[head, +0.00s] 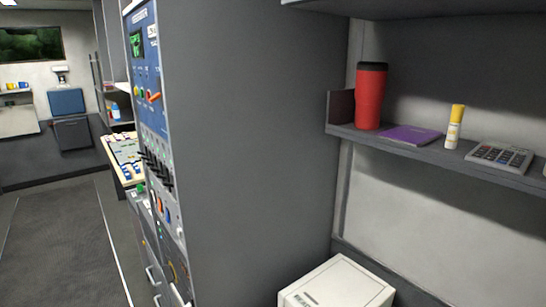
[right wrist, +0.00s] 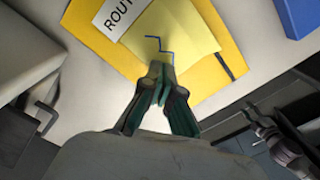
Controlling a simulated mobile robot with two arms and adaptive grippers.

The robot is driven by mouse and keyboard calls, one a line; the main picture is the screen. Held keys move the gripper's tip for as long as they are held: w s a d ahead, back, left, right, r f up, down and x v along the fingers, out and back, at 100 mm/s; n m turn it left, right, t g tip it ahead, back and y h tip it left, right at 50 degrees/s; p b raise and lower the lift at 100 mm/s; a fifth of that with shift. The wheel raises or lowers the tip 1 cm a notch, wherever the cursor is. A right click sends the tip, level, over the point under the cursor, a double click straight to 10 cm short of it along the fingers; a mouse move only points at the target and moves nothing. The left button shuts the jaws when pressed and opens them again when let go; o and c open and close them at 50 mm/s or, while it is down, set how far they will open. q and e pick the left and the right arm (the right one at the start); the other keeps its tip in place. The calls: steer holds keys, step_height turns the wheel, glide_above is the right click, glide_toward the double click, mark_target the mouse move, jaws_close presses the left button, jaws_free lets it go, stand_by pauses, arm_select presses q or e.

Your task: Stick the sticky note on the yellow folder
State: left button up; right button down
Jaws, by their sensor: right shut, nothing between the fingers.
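In the right wrist view, the yellow folder (right wrist: 229,38) lies on a light surface. A white label with the letters "ROUT" shows on it, cut off by the frame edge. A paler yellow sticky note (right wrist: 193,38) with a blue zigzag line lies over the folder, beside the label. My right gripper (right wrist: 161,76) is shut and empty, its fingertips at the lower part of the note. I cannot tell whether the fingertips touch it.
In the head view, a shelf (head: 440,160) holds a red tumbler (head: 370,97), a purple booklet (head: 409,136), a glue stick (head: 454,128) and a calculator (head: 499,156). A tall grey cabinet (head: 250,130) stands left of it. A blue object (right wrist: 298,15) lies near the folder.

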steer(key=shift+f+b, duration=0.35)
steer(key=shift+f, duration=0.35)
steer(key=shift+r, duration=0.1)
stand_by(0.5)
steer(key=shift+r+p, duration=2.5)
steer(key=shift+p, duration=0.25)
